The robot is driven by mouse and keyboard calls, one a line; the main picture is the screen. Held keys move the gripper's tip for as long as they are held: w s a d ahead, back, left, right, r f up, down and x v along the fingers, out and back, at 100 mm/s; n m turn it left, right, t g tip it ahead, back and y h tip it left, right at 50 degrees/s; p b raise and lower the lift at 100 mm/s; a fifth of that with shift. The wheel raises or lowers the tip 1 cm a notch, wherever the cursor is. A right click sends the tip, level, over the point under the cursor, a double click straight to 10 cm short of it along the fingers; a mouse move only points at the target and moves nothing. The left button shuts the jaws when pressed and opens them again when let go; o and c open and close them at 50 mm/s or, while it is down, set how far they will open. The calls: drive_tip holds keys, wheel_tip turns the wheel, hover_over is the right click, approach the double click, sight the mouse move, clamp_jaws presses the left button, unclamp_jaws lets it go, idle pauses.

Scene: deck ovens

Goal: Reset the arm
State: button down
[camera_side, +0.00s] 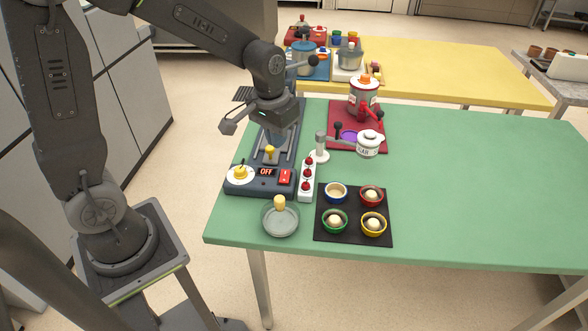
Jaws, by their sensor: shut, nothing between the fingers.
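My arm reaches in from the upper left. My gripper (275,134) points down over the dark blue-grey machine (240,186) at the left end of the green table (470,190). Its fingers look small and dark against the machine, shut and empty. The machine has a red OFF display, a red switch, a yellow knob (240,172) and an upright yellow piece (270,153) just below my gripper. I cannot tell how large the gap between them is.
A grey dish (280,220) with a yellow-handled item stands in front. A black tray (353,236) holds several coloured bowls. The table's right side is clear.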

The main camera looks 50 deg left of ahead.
drive_tip(key=s+d+r+m+t, duration=0.1)
drive_tip(key=s+r+t, duration=0.1)
drive_tip(key=s+r, duration=0.3)
drive_tip(key=s+d+r+m+t, duration=0.1)
drive_tip(key=s+d+r+t, duration=0.1)
drive_tip(key=s+r, duration=0.4)
drive_tip(key=s, duration=0.4)
drive_tip(key=shift+d, duration=0.3)
idle(0.8)
